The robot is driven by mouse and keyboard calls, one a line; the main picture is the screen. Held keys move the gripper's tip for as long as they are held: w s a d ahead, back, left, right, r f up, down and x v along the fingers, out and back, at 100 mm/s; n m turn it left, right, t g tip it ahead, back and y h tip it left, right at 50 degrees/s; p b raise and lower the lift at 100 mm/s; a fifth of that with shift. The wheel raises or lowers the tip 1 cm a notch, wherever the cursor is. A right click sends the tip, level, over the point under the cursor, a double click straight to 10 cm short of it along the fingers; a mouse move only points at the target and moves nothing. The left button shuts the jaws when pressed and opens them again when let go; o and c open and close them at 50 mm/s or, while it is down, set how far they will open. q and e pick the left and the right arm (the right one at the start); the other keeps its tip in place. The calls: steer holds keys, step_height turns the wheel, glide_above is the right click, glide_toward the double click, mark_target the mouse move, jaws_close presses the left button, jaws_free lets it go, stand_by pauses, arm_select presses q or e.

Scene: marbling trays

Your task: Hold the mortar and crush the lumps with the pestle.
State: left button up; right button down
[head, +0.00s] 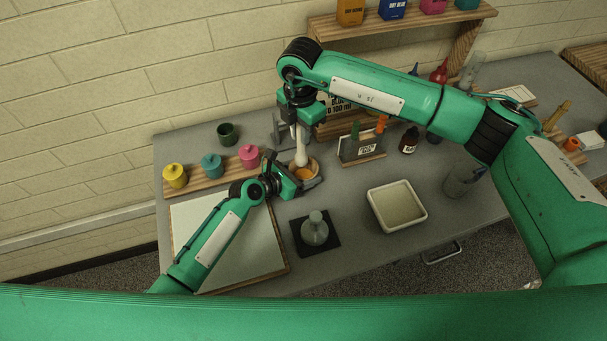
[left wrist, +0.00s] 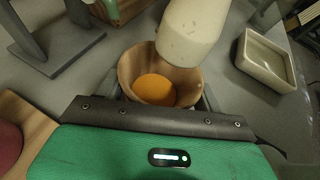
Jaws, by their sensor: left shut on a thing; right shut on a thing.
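The wooden mortar (head: 313,165) stands on the grey table with orange material (head: 303,174) in it. In the left wrist view the mortar (left wrist: 128,72) holds an orange mass (left wrist: 154,90) that looks fairly smooth; single lumps cannot be made out. My left gripper (head: 304,186) is shut on the mortar, at its near side. The pale pestle (head: 301,152) is upright under my right gripper (head: 300,118), which is shut on its upper part. In the left wrist view the pestle (left wrist: 191,30) is over the far right of the bowl; whether its tip touches the orange is unclear.
Yellow, teal and pink jars (head: 249,156) stand on a wooden board at left, near a dark green cup (head: 228,133). A flask (head: 315,228) on a black pad and a white tray (head: 397,206) stand in front.

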arm_select(q)
steer(key=o, duration=1.1)
steer(key=shift+o, duration=0.2)
steer(key=v, duration=1.2)
